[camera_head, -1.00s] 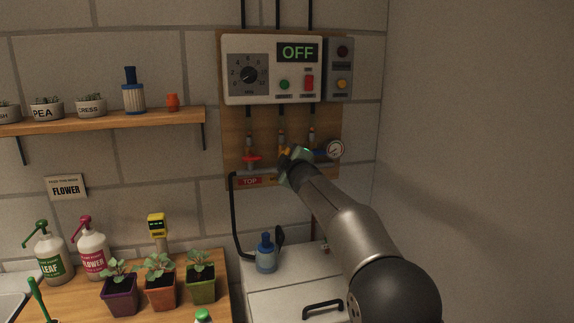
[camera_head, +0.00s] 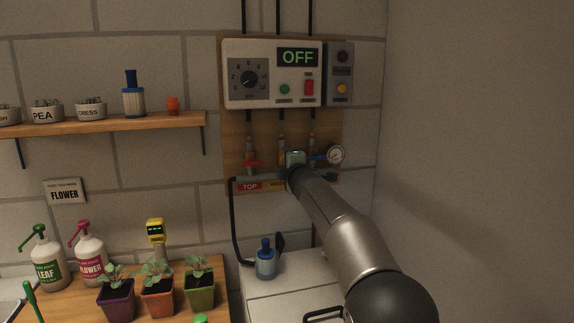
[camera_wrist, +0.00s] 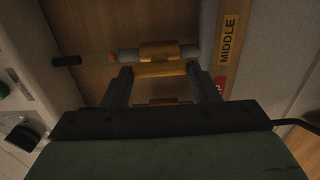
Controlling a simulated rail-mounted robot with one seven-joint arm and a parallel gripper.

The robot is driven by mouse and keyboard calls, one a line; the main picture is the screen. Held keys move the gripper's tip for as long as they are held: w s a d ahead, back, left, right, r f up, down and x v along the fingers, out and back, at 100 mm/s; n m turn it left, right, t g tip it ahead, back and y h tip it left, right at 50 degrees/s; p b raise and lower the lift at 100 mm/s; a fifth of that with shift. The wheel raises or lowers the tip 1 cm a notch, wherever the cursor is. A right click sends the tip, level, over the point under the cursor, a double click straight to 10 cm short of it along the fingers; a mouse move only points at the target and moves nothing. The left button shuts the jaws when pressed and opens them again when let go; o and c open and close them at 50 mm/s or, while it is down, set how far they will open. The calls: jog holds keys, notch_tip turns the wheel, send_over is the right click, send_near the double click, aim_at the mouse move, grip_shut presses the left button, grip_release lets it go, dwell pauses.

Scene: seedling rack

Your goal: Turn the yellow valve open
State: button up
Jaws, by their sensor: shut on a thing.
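The yellow valve (camera_wrist: 160,70) is in the wrist view, on a thin pipe that runs across the picture. Its yellow bar lies between the two fingers of my gripper (camera_wrist: 160,76), which is shut on it. A "MIDDLE" label (camera_wrist: 229,40) is to the right of the valve there. In the head view my gripper (camera_head: 294,160) is at the middle pipe under the control box and hides most of the yellow valve, so its exact angle is hard to tell from there.
A red valve (camera_head: 250,163) with a "TOP" label is left of my gripper. The control box (camera_head: 232,91) above reads "OFF". A blue bottle (camera_head: 265,262) stands below.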

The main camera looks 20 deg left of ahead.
dwell(0.3)
jog(key=o, duration=1)
jog(key=b+v, duration=0.8)
jog(key=v, duration=0.9)
jog(key=shift+s+d, duration=0.1)
jog(key=shift+d, duration=0.05)
